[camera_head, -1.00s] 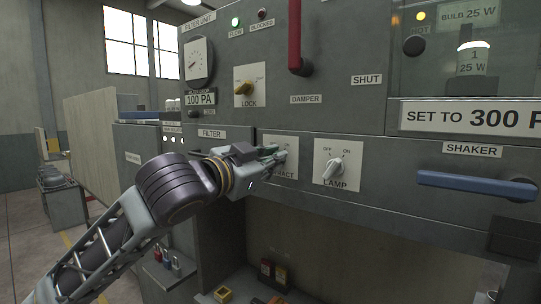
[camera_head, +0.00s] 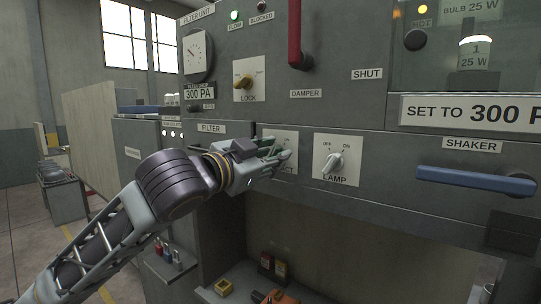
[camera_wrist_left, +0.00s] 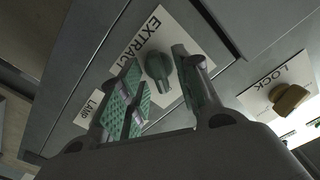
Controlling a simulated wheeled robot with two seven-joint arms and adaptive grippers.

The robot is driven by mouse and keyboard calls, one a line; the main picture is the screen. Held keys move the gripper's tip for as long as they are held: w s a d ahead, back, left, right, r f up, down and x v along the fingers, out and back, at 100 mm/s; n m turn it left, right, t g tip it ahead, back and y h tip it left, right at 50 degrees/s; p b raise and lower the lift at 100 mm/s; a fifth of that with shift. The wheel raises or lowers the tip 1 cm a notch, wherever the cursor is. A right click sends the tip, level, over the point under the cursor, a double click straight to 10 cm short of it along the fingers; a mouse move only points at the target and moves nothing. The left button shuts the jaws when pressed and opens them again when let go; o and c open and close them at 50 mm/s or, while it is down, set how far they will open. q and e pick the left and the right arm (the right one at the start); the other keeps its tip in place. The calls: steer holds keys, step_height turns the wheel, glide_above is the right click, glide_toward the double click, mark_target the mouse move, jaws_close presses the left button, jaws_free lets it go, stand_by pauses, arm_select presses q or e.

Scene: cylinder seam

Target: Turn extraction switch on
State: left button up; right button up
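The extraction switch, a grey-green knob (camera_wrist_left: 158,66) on a white plate (camera_wrist_left: 172,42) marked EXTRACT, shows in the left wrist view. My left gripper (camera_wrist_left: 164,92) is open, with one finger on each side of the knob and a gap to both. In the head view my left gripper (camera_head: 278,156) is in front of the EXTRACT plate (camera_head: 288,138) and hides the knob and much of the label. I cannot read the knob's setting. My right gripper is not in view.
The LAMP knob (camera_head: 334,162) is just right of the EXTRACT plate. The yellow LOCK knob (camera_head: 243,82) is above it. A red damper handle (camera_head: 295,38) hangs higher up, and a blue shaker bar (camera_head: 474,180) juts out at right. A shelf below holds small items.

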arm_select(q)
steer(key=shift+s, duration=0.1)
steer(key=shift+v, duration=0.8)
steer(key=v, duration=1)
steer(key=shift+a, duration=0.15)
